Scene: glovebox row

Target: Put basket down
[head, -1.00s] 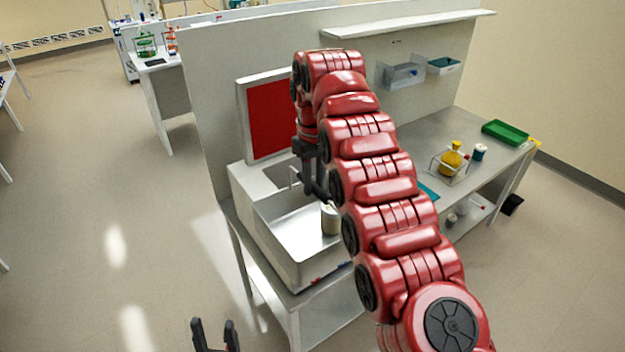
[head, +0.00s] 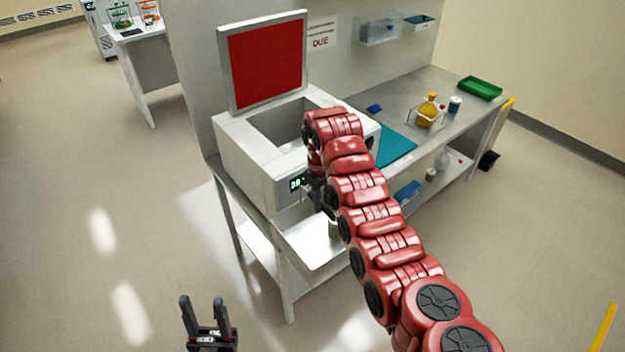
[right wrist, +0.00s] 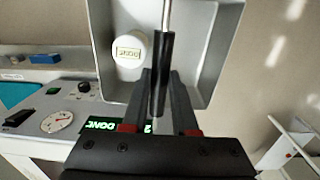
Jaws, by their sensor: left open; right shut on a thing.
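The basket (head: 302,245) is a pale metal open box, low in front of the white bath in the head view. A white capped jar stands inside it; its lid (right wrist: 128,50) shows in the right wrist view. My right gripper (right wrist: 162,85) is shut on the dark grip (right wrist: 162,70) of the basket's handle. In the head view the red arm hides part of the basket and handle. I cannot tell whether the basket touches anything below. My left gripper (head: 203,308) is open and empty at the lower left, apart from the basket.
The white bath (head: 238,150) has an open well, and its red-lined lid (head: 262,62) is up. To its right on the bench are a teal mat (head: 394,148), a yellow flask (head: 428,108) in a wire holder and a green tray (head: 480,88). Floor at left is clear.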

